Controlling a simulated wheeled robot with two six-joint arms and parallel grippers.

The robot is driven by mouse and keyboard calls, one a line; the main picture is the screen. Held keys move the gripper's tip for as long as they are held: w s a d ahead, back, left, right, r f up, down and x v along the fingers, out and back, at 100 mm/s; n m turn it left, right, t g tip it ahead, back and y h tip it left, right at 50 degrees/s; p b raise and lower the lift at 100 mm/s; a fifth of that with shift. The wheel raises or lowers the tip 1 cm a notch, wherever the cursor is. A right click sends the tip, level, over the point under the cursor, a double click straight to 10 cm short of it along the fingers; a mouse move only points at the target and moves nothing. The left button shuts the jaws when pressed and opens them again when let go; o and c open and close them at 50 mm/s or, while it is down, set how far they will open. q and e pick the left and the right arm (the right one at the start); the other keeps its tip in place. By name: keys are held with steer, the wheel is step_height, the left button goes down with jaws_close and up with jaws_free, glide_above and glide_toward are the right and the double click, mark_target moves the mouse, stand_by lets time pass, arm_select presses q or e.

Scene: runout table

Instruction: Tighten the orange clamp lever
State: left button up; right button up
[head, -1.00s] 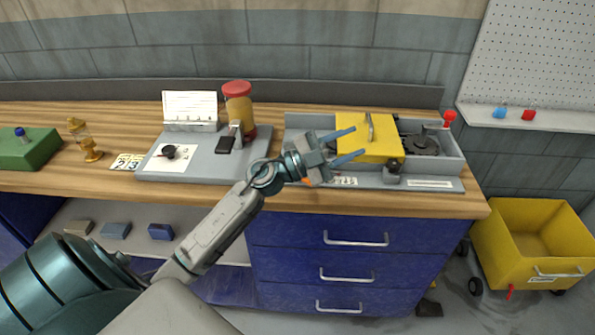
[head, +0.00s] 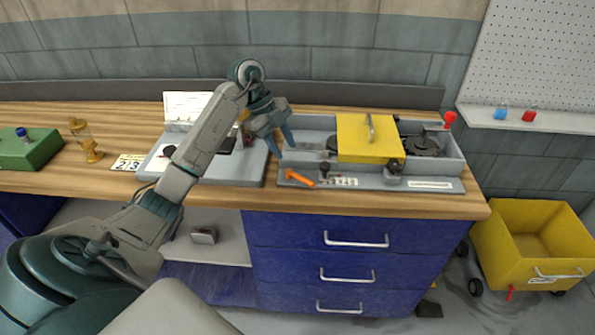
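The orange clamp lever (head: 299,178) lies at the front left of the grey machine base (head: 455,185) on the workbench, angled down to the right. A small dark knob (head: 324,168) stands just right of it. My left gripper (head: 283,148) is above and a little left of the lever, fingers pointing down, apart from it. Its fingers are spread and nothing shows between them. My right gripper is not in view.
A yellow cover (head: 368,138) with a handle sits on the machine. A red knob (head: 450,118) stands at its right end. A grey plate (head: 240,170) lies to the left, partly behind my arm. A yellow cart (head: 490,240) stands on the floor at right.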

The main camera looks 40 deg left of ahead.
mark_target(300, 176)
arm_select(q)
steer(key=p+x, duration=0.2)
steer(key=x, duration=0.7)
steer(key=shift+d+f, duration=0.15)
steer(key=shift+f, duration=0.15)
jaws_close()
